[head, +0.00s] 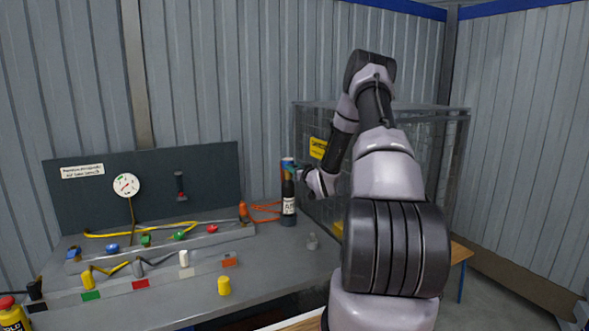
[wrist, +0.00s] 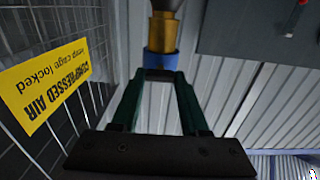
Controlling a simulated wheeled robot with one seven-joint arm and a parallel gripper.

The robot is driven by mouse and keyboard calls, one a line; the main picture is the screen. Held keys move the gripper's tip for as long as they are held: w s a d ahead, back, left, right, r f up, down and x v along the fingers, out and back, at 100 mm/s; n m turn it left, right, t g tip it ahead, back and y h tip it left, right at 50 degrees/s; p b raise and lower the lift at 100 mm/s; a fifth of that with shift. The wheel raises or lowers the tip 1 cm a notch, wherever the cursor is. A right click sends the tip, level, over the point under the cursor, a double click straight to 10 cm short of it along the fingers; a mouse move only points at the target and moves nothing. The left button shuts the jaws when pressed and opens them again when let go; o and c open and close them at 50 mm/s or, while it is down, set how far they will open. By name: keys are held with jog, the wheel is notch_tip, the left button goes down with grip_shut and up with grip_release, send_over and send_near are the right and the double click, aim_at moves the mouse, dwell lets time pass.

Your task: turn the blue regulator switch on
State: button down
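My gripper (wrist: 160,77) has green fingers set apart at the tips, with the blue fitting (wrist: 161,62) of a bottle at or between them. Whether they press on it or only stand beside it, I cannot tell. A brass neck (wrist: 162,32) joins the blue fitting to the dark bottle. In the head view the dark bottle (head: 288,205) stands upright at the bench's right end, and my gripper (head: 292,170) is at its top. Small blue parts also show on the bench, a blue knob (head: 112,248) and a blue block (head: 73,254). Which blue part is the regulator switch is unclear.
A wire cage (head: 400,125) with a yellow sign (wrist: 52,85) stands close beside my gripper. The grey bench (head: 265,270) holds coloured valves, hoses and a yellow cup (head: 224,285). A dark panel (head: 80,200) with a gauge (head: 126,185) stands behind. An orange hose (head: 265,207) lies by the bottle.

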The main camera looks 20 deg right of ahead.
jog(key=shift+n, duration=0.3)
jog(key=shift+a+f+n, duration=0.1)
jog(key=shift+n, duration=4.2)
jog(key=shift+a+f+n, duration=0.1)
jog(key=shift+n, duration=4.2)
jog(key=shift+c, duration=2)
grip_release()
jog(key=shift+s, duration=0.15)
